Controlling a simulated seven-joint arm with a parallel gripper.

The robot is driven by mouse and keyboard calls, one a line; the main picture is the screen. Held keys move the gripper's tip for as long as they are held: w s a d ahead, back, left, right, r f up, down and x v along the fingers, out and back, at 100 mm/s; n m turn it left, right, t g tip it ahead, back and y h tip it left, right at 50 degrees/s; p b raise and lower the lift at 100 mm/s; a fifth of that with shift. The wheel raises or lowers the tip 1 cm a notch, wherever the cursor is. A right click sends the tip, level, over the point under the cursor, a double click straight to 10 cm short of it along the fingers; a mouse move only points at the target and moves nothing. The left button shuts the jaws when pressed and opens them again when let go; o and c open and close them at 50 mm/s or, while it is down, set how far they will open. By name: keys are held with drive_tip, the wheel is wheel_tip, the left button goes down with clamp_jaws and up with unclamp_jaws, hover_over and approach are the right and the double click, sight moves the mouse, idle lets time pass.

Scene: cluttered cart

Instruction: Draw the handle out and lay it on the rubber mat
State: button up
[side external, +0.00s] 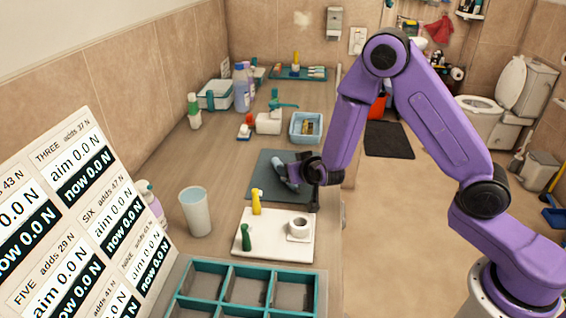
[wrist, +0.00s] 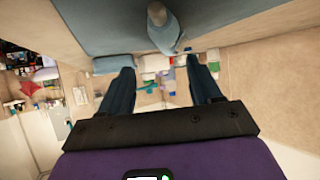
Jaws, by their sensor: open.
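The dark rubber mat (side external: 262,188) lies flat on the cart top; in the wrist view its blue-grey surface (wrist: 90,25) fills the top. A blue-grey elongated piece with a rounded grey end, apparently the handle (wrist: 158,28), is at the mat, ahead of my fingertips and roughly centred between them. My gripper (side external: 288,176) is low over the mat's right part. In the wrist view its two dark blue fingers (wrist: 161,65) stand wide apart with nothing clasped between them. The side view does not clearly separate handle from fingers, so contact with the mat is uncertain.
A tumbler (side external: 196,211) stands left, a blue tray (side external: 308,128) behind, and a teal-edged divided tray (side external: 248,270) nearest.

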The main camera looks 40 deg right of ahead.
drive_tip(key=v, duration=1.2)
drive_tip(key=shift+d, duration=0.15)
drive_tip(key=s+d+r+n+g+h, duration=0.25)
drive_tip(key=s+d+n+g, duration=0.35)
drive_tip(key=s, duration=0.4)
drive_tip(key=s+a+r+n+g+y, duration=0.1)
drive_tip(key=s+n+g+y, duration=0.1)
drive_tip(key=s, duration=0.7)
drive_tip(key=s+a+r+n+g+y, duration=0.1)
drive_tip(key=s+n+g+y, duration=0.2)
drive_tip(key=s+n, duration=0.4)
drive_tip(key=shift+s+a+r+n+y, duration=0.15)
drive_tip(key=shift+s+a+n+y, duration=0.3)
drive_tip(key=shift+s, duration=0.75)
